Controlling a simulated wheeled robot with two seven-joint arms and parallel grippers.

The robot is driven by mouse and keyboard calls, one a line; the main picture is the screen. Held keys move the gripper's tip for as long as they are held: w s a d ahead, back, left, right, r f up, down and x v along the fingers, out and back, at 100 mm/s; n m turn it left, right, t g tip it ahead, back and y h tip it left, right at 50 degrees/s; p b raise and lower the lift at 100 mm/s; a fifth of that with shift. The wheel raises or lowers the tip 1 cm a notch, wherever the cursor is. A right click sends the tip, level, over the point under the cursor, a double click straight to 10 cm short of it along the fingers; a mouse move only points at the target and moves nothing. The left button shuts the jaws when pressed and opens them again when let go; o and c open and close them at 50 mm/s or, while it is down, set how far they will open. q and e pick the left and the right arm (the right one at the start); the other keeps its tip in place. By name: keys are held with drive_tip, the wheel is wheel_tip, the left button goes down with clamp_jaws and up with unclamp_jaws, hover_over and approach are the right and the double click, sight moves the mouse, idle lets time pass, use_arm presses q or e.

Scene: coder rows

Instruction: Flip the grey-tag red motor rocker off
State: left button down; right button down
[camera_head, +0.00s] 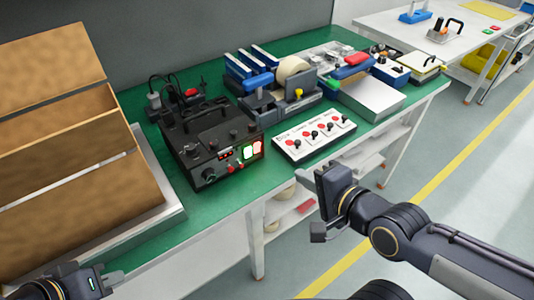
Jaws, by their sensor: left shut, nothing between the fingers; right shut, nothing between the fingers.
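A black coder box (197,153) with a top handle stands on the green bench top, left of the middle. Its sloped front carries black knobs, a small red display, small red controls (235,166) and a lit white-and-green switch area (251,149). I cannot make out a grey tag or which control is the red motor rocker at this size. My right gripper (326,186) is shut and empty, in front of the bench edge, right of the box and apart from it. My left gripper (108,281) is shut and empty at the bottom left, partly cut off by the frame.
A white panel (346,121) with red buttons and black knobs lies right of the box. Behind it stand a blue-and-grey device with a tape roll (293,70) and other machines. A cardboard-brown bin (70,140) fills the left. Floor in front is open.

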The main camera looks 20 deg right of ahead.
drive_tip(key=b, duration=0.3)
approach(260, 146)
drive_tip(key=f, duration=0.1)
drive_tip(key=w+f, duration=0.2)
drive_tip(key=f, duration=0.1)
drive_tip(key=shift+w+a, duration=0.1)
drive_tip(key=shift+a, duration=0.3)
drive_tip(key=shift+w+a+r+p, duration=0.2)
drive_tip(key=shift+w+r, duration=0.05)
drive_tip(key=shift+w, duration=0.3)
drive_tip(key=shift+w+a+r+p, duration=0.2)
drive_tip(key=shift+w+a+r, duration=0.05)
drive_tip(key=shift+w, duration=0.35)
drive_tip(key=shift+w+a, duration=0.2)
drive_tip(key=shift+w, duration=0.4)
drive_tip(key=r+p, duration=0.1)
drive_tip(key=p, duration=0.1)
drive_tip(key=shift+w+g+p, duration=0.2)
drive_tip(key=shift+g+p, duration=0.1)
drive_tip(key=shift+f+b, duration=0.35)
drive_tip(key=shift+r, duration=0.1)
